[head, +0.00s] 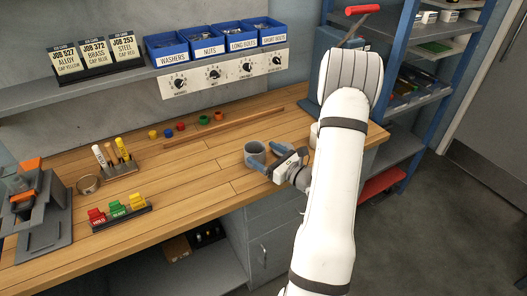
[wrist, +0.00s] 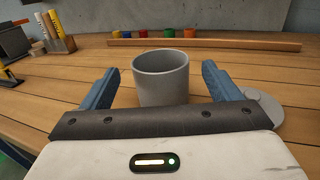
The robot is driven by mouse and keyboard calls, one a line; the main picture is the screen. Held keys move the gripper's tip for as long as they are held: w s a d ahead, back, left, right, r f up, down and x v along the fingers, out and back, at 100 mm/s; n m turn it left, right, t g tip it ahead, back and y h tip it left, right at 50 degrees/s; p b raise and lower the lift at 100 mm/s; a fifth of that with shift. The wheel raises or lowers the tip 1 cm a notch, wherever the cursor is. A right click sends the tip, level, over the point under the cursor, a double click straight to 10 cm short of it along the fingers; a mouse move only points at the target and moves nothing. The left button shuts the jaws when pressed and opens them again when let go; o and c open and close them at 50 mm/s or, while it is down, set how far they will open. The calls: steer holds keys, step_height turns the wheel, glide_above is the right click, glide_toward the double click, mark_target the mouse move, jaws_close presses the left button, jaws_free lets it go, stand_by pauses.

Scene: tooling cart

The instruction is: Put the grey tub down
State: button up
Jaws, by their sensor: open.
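The grey tub (head: 255,153) stands upright on the wooden bench, near its right part. In the wrist view the tub (wrist: 161,82) is between the two blue fingers of my gripper (wrist: 157,88), with a visible gap on each side. My gripper (head: 266,160) is open around the tub in the head view, coming from the right. The lower part of the tub is partly hidden by my gripper in the wrist view.
A round grey disc (wrist: 262,106) lies right of my gripper. A wooden strip (head: 213,132) and several coloured caps (head: 181,126) lie behind the tub. A marker holder (head: 119,169) and coloured blocks (head: 118,211) stand left. Bare bench (head: 200,180) lies between.

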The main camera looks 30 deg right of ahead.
steer(key=b+v, duration=0.1)
steer(key=v, duration=0.8)
steer(key=s+a+r+n+g+y, duration=0.3)
steer(key=a+n+g, duration=0.45)
steer(key=a, duration=0.35)
steer(key=s+a+r+n+g+y, duration=0.2)
steer(key=s+a+r+n+g, duration=0.15)
steer(key=a+n+g, duration=0.5)
steer(key=s+a+n+g+h, duration=0.1)
steer(key=s+a+n+h, duration=0.4)
steer(key=s+n, duration=0.3)
steer(key=d+r+n+t+h, duration=0.3)
steer(key=d+r+n+h, duration=0.1)
steer(key=n, duration=0.4)
steer(key=shift+r+h, duration=0.7)
steer(key=shift+h, duration=0.4)
steer(key=shift+d, duration=0.1)
